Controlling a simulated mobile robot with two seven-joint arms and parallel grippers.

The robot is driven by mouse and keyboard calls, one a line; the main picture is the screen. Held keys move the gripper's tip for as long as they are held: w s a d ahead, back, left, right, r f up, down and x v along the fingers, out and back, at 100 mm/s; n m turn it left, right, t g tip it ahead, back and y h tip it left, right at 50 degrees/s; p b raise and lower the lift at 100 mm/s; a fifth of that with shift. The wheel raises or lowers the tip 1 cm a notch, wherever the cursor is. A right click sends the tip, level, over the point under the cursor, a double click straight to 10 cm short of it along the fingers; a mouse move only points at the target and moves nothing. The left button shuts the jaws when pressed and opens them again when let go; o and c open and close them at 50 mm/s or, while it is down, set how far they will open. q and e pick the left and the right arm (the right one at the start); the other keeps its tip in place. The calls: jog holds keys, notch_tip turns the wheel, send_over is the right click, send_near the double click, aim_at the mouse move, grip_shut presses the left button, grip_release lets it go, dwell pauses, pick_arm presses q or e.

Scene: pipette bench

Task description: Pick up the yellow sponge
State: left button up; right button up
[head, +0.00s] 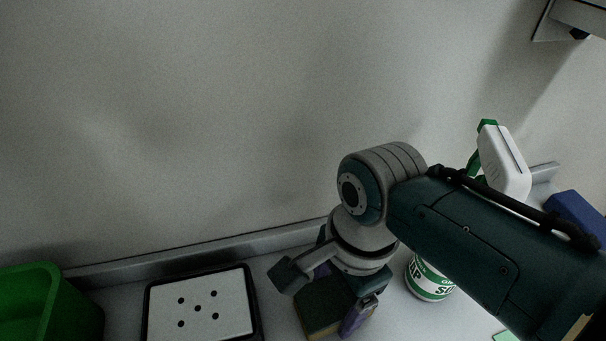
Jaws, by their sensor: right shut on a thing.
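The yellow sponge (322,308) is at the bottom centre of the head view, low over or on the grey bench. It shows a dark green top face and a dull yellow side below. My right gripper (333,292) comes down over it and is shut on it, with a finger to either side. The wrist hides the sponge's back part. I cannot tell whether the sponge touches the bench. My left gripper is not in view.
A green bin (38,300) stands at the left. A white plate with a black rim and several dots (200,308) lies beside the sponge. A soap container (430,282) is close right. A white-and-green object (505,165) and blue object (578,213) stand behind my right arm.

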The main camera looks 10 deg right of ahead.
aim_at(334, 297)
jog(key=shift+r, duration=0.1)
jog(key=shift+c, duration=0.3)
jog(key=shift+r, duration=0.15)
notch_tip(334, 297, up, 9)
jog(key=p, duration=0.4)
jog(key=shift+p, duration=0.35)
notch_tip(334, 297, up, 11)
jog(key=p, duration=0.2)
